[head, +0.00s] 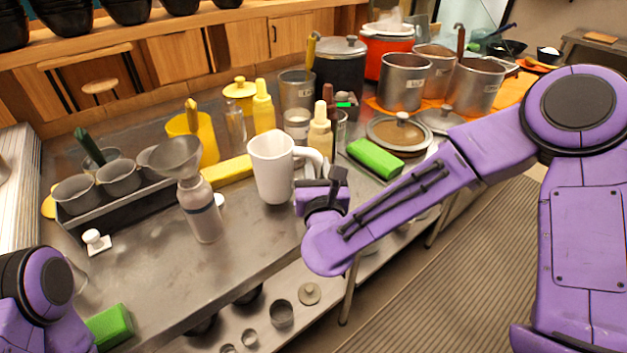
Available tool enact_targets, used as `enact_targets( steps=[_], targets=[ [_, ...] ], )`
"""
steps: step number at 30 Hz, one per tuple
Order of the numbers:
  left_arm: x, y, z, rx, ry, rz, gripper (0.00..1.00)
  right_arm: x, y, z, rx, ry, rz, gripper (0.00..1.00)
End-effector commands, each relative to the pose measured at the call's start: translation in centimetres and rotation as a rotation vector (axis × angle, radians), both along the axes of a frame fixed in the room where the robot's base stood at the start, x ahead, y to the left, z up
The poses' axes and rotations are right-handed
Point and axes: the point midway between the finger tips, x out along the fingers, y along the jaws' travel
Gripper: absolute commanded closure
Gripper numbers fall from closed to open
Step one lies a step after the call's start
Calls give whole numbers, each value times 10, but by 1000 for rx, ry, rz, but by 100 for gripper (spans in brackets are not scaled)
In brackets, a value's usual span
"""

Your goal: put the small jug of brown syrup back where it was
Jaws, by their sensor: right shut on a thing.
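A white jug (271,168) with a handle on its right side stands upright over the middle of the steel counter. My right gripper (322,182) is at the handle and is shut on the jug. I cannot tell whether the jug's base touches the counter or is slightly above it. Its contents are not visible, so I see no brown syrup. My left gripper is out of view; only part of the left arm shows at the lower left.
A grey bottle with a funnel (201,208) stands left of the jug. Behind are yellow bottles (263,108), a cream bottle (319,137) and a yellow container (204,133). A green block (375,158) lies right. The counter's (250,250) front area is clear.

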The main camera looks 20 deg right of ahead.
Motion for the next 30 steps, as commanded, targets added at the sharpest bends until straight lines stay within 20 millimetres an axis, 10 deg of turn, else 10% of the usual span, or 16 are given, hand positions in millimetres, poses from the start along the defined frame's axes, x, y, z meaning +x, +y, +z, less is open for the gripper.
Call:
enact_targets(
  steps=[14,15,17,30],
  targets=[
    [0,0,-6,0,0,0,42,0,0,-28,2,0,0,100],
    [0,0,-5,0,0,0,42,0,0,-27,1,0,0,69],
    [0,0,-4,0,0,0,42,0,0,-27,0,0,0,49],
    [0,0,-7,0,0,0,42,-5,7,-26,-1,0,9,49]
  ],
)
